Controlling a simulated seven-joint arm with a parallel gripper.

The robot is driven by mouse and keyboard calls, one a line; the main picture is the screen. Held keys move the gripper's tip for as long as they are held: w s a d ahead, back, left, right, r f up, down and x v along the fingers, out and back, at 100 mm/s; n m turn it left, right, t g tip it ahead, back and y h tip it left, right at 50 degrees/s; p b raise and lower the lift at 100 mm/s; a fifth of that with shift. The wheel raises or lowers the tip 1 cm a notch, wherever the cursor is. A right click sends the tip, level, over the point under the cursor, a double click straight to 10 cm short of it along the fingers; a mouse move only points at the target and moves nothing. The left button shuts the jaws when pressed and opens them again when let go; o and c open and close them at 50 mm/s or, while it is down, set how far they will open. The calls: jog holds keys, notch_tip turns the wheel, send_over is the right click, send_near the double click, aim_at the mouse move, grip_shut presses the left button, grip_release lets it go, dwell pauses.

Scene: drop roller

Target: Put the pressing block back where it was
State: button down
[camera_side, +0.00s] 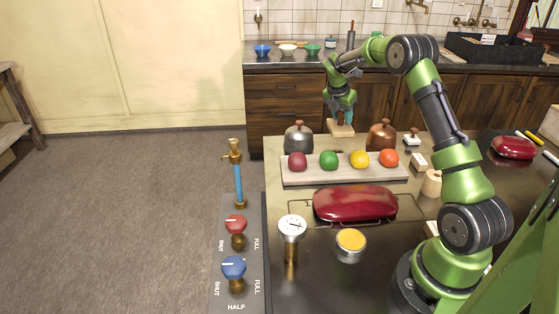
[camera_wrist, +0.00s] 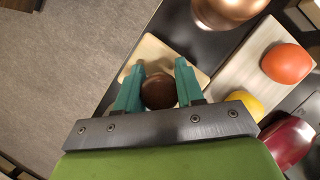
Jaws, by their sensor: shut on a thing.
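The pressing block (camera_side: 341,129) looks like a flat pale wooden board with a round dark brown knob (camera_wrist: 158,91). In the side view it is at the table's far edge, behind the row of coloured balls. My gripper (camera_side: 343,110) is above it, pointing down. In the wrist view my gripper (camera_wrist: 160,70) has its two teal fingers shut on the knob, one on each side. The pale board (camera_wrist: 150,54) shows beneath the fingers, across the table edge. I cannot tell whether the board touches the table or hangs just above it.
A pale tray (camera_side: 300,178) holds maroon, green, yellow and orange balls. A grey domed pot (camera_side: 299,138) and a copper one (camera_side: 381,136) flank the block. A red glossy roll (camera_side: 355,203), gauge (camera_side: 292,227) and yellow-filled cup (camera_side: 351,241) stand nearer. Valve knobs (camera_side: 236,224) are at left.

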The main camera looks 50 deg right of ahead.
aim_at(340, 125)
jog(key=shift+f, duration=2.65)
jog(key=shift+f, duration=0.2)
jog(key=c, duration=0.7)
grip_release()
jog(key=shift+r, duration=0.15)
